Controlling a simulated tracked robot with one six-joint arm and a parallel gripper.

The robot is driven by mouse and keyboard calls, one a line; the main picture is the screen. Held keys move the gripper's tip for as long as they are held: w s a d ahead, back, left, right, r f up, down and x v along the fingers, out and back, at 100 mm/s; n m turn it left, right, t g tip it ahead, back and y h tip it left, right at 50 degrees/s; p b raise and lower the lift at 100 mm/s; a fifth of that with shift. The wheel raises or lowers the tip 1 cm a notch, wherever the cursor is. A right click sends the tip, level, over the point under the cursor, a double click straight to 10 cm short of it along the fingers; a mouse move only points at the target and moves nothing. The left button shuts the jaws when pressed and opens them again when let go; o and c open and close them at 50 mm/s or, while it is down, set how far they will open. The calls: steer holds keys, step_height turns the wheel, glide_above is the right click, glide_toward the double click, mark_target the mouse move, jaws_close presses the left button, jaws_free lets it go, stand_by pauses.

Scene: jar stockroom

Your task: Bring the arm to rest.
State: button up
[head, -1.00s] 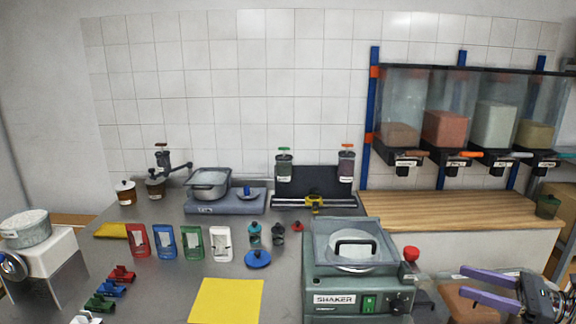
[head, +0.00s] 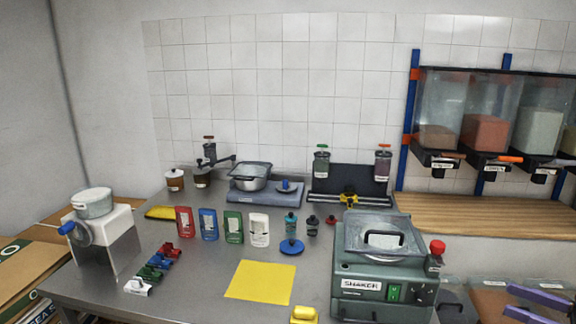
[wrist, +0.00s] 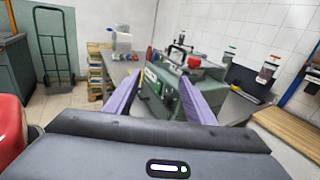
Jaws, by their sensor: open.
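My gripper (wrist: 158,100) is open and empty in the wrist view, its two purple fingers spread apart with the green shaker beyond them. In the head view the purple fingers of my gripper (head: 535,303) show at the lower right edge, right of the shaker (head: 378,268), with the rest of the arm cut off by the frame. The gripper is apart from the bench things.
The steel bench (head: 200,290) carries a yellow mat (head: 260,282), coloured pouches, small jars and a scale with a pan (head: 250,178). Dispensers (head: 487,120) hang above a wooden counter (head: 490,215). A hand truck (wrist: 53,50) stands on open floor.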

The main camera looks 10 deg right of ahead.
step_height(320, 180, down, 9)
steer(key=s+a+n+g+h, duration=0.2)
steer(key=a+g+h, duration=0.1)
steer(key=s+a+f+n+g+h, duration=0.25)
steer(key=a+n+g, duration=0.4)
steer(key=a, duration=0.35)
steer(key=s+a+r+n+h, duration=0.1)
steer(key=a+r+n, duration=0.3)
steer(key=a, duration=0.5)
steer(key=s+a+r+n+t+h, duration=0.1)
steer(key=a+r+n+h, duration=0.2)
steer(key=a+n, duration=0.5)
steer(key=s+a+r+n+t+h, duration=0.1)
steer(key=a+r+n+h, duration=0.2)
steer(key=a, duration=0.7)
step_height(320, 180, up, 2)
steer(key=n, duration=0.3)
steer(key=shift+d, duration=0.1)
steer(key=shift+c, duration=0.5)
